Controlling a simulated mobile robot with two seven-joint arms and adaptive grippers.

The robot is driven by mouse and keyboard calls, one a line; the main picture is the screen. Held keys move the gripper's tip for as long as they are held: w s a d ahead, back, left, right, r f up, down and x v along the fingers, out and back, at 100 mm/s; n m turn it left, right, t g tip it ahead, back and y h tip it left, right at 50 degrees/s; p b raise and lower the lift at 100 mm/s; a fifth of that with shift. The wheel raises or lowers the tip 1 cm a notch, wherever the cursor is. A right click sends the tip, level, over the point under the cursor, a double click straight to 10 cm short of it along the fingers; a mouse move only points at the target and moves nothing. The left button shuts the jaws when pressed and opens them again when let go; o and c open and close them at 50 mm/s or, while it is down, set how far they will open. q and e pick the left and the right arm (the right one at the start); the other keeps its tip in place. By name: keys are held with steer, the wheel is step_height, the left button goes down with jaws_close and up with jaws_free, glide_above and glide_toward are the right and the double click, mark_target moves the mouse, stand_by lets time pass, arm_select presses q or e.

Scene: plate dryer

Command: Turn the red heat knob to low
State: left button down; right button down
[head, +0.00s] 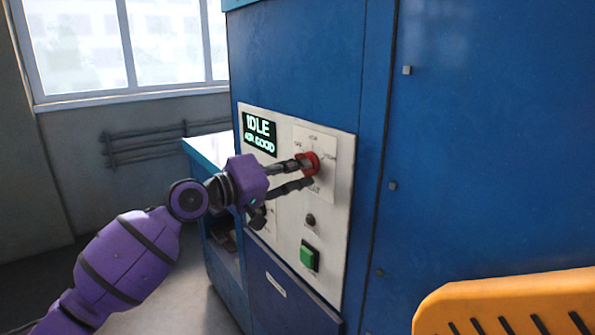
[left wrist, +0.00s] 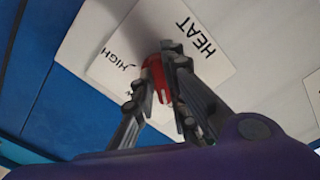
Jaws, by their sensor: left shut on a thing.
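The red heat knob (head: 312,160) sits on a white label plate on the machine's light control panel (head: 338,215). My left gripper (head: 304,172) reaches in from the left and is shut on the knob. In the left wrist view the knob (left wrist: 156,72) shows red between the two dark fingers (left wrist: 158,90). The words HEAT and HIGH can be read on the plate there, and another label is partly covered by a finger. The knob's pointer cannot be made out. My right gripper is not in view.
A display (head: 259,133) reading IDLE and AIR GOOD is at the panel's upper left. A green button (head: 308,255) and a small dark knob (head: 310,220) are below the heat knob. An orange slotted object (head: 510,300) is at lower right. The blue cabinet (head: 480,150) fills the right.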

arm_select(q)
steer(key=m+b, duration=0.3)
steer(key=m, duration=0.2)
steer(key=m+b, duration=0.3)
steer(key=m, duration=0.3)
steer(key=shift+w+a+f, duration=0.15)
steer(key=shift+w, duration=0.05)
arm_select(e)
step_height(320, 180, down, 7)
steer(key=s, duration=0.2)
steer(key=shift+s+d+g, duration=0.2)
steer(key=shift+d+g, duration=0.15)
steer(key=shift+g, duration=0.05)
arm_select(q)
steer(key=shift+b, duration=0.3)
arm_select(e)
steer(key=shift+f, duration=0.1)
arm_select(q)
steer(key=c, duration=1.8)
jaws_free()
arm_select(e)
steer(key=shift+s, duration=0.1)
arm_select(q)
steer(key=shift+o, duration=0.2)
